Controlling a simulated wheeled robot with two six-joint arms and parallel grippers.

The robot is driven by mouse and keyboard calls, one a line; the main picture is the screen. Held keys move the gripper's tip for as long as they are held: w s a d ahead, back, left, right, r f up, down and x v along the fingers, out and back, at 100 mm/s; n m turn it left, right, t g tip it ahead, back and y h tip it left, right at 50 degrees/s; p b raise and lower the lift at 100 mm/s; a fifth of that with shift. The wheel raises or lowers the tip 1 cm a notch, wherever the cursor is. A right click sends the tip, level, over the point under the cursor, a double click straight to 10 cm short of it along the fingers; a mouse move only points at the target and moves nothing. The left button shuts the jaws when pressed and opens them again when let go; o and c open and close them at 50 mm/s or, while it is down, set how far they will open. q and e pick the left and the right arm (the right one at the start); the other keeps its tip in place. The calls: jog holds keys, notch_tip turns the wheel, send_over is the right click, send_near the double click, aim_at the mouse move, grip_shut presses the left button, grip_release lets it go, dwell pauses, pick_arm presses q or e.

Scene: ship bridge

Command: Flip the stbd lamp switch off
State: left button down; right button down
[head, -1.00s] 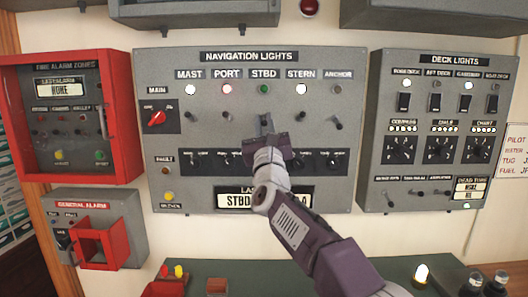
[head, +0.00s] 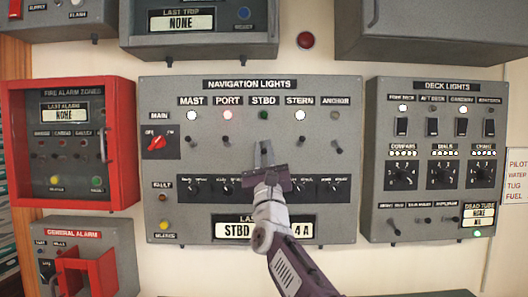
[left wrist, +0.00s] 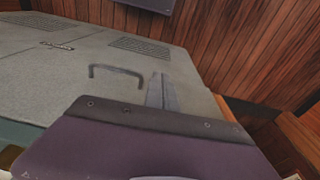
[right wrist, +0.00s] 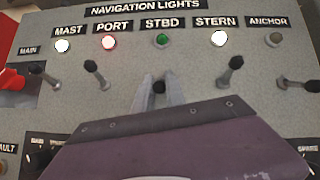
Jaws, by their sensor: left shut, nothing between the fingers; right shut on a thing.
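The grey navigation lights panel (head: 205,140) hangs on the wall in the middle of the head view. Its stbd lamp (right wrist: 162,40) is dark green and looks unlit; it also shows in the head view (head: 263,115). My right gripper (head: 264,146) is at the stbd switch (right wrist: 158,87), below that lamp. In the right wrist view its fingers are shut around the lever, whose dark tip shows between them. The fingers hide the lever's base. My left gripper (left wrist: 162,92) is shut and empty above a grey-green cabinet top, away from the panel.
The port switch (right wrist: 96,72) and stern switch (right wrist: 231,72) stand close on either side. Mast, port and stern lamps are lit. A row of knobs (head: 230,184) lies below. A red-framed fire alarm box (head: 128,140) is left, the deck lights panel (head: 445,215) right.

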jog(key=c, duration=1.5)
grip_release()
jog(key=shift+c, duration=0.2)
jog(key=shift+w, duration=0.1)
jog(key=b+v, duration=0.8)
jog(key=v, duration=0.1)
